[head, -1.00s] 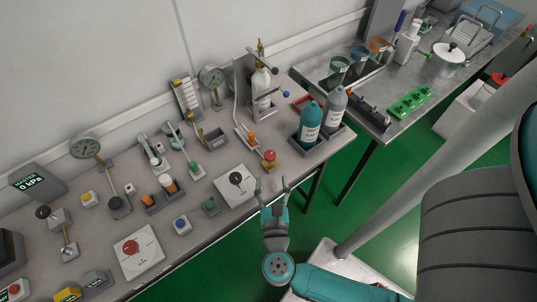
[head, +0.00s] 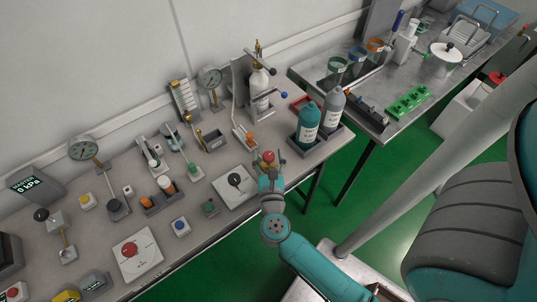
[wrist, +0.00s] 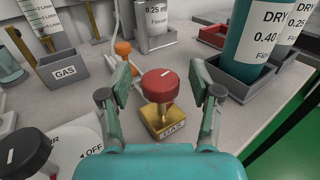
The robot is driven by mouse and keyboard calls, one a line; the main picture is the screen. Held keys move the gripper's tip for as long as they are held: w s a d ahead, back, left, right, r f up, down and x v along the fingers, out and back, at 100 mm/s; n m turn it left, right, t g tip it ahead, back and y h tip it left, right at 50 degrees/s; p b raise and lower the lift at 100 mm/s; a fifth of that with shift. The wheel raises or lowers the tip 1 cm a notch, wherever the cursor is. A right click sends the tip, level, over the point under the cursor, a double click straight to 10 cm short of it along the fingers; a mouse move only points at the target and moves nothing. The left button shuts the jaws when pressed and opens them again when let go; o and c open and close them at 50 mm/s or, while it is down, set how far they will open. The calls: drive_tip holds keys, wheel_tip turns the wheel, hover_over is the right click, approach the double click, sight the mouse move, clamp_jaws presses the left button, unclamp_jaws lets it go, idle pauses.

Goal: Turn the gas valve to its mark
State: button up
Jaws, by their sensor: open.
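The gas valve (wrist: 160,86) is a red round knob on a square brass base, with a GAS label on the base's front. A short white line shows on top of the knob. It also shows in the head view as a small red knob (head: 268,156) near the bench's front edge. My gripper (wrist: 160,98) is open, its fingers apart to the left and right of the knob, with gaps on both sides. In the head view my gripper (head: 269,164) reaches in from the front edge. I cannot make out a target mark on the base.
A black knob (wrist: 25,152) on a white plate marked OFF stands close on the left. An orange-topped fitting (wrist: 123,48) is behind the valve. A grey bin labelled GAS (wrist: 60,78) is at the back left. Teal and grey bottles (head: 308,122) stand in a tray at the right.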

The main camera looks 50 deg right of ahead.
drive_tip(key=shift+w+d, duration=0.15)
drive_tip(key=shift+d, duration=0.05)
drive_tip(key=c, duration=1.1)
drive_tip(key=shift+c, duration=0.2)
